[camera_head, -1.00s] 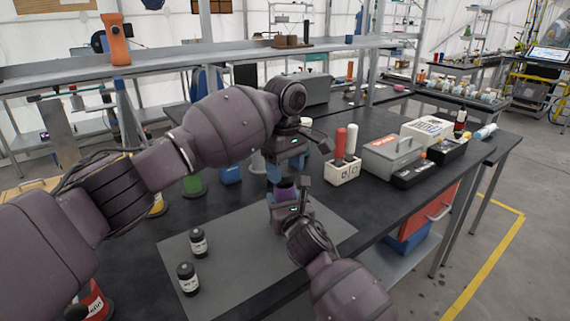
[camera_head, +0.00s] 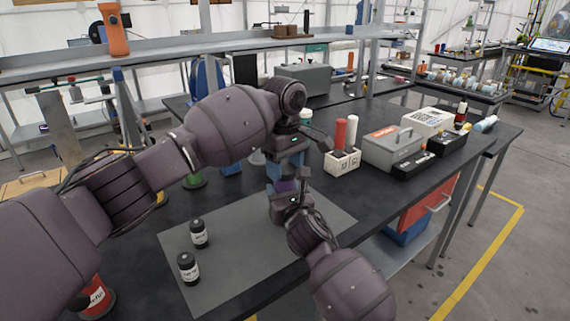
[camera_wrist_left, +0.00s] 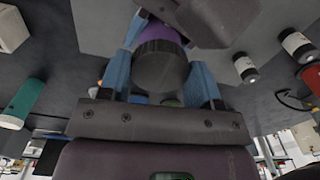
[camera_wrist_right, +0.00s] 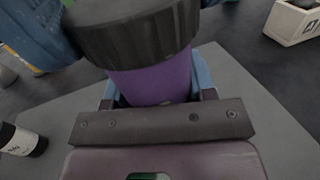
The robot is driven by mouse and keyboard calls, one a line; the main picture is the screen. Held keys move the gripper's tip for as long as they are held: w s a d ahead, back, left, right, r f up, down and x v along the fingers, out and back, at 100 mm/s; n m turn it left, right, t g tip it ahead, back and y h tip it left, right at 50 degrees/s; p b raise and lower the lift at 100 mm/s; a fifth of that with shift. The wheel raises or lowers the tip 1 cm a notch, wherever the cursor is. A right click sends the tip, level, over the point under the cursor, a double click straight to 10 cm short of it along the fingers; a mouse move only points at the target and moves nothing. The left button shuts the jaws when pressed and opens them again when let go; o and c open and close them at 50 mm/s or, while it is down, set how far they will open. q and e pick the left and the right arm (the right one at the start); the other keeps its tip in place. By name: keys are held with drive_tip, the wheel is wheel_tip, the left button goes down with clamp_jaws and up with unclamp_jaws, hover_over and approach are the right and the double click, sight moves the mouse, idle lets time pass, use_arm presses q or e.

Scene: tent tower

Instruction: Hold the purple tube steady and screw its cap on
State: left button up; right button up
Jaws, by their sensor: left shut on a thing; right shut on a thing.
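The purple tube (camera_wrist_right: 155,80) is upright above the grey mat, between the fingers of my right gripper (camera_head: 285,196), which is shut on it. The ribbed black cap (camera_wrist_right: 135,30) sits at the tube's top end; in the right wrist view no gap shows between them. My left gripper (camera_head: 287,166) is shut on the cap from above, with blue fingers on both sides of the cap (camera_wrist_left: 160,68) in the left wrist view. The tube (camera_wrist_left: 160,34) shows behind the cap there. The threads are hidden, so I cannot tell how tight the cap is.
Two black bottles with white labels (camera_head: 188,268) (camera_head: 199,233) stand on the left of the grey mat (camera_head: 235,283). A white holder with red and white tubes (camera_head: 342,163) and a grey toolbox (camera_head: 392,150) stand to the right. The mat's right part is clear.

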use_arm(q)
drive_tip(key=shift+f, duration=0.55)
idle(0.4)
drive_tip(key=m, duration=0.6)
drive_tip(key=shift+a, duration=0.1)
drive_tip(key=m, duration=0.5)
drive_tip(key=shift+m, duration=0.4)
drive_tip(key=m, duration=0.7)
drive_tip(key=shift+a, duration=0.1)
drive_tip(key=m, duration=0.7)
drive_tip(key=shift+w, duration=0.15)
drive_tip(key=m, duration=1.2)
drive_tip(key=shift+w+m, duration=0.1)
drive_tip(key=shift+m, duration=0.3)
drive_tip(key=m, duration=1.3)
drive_tip(key=shift+d, duration=0.2)
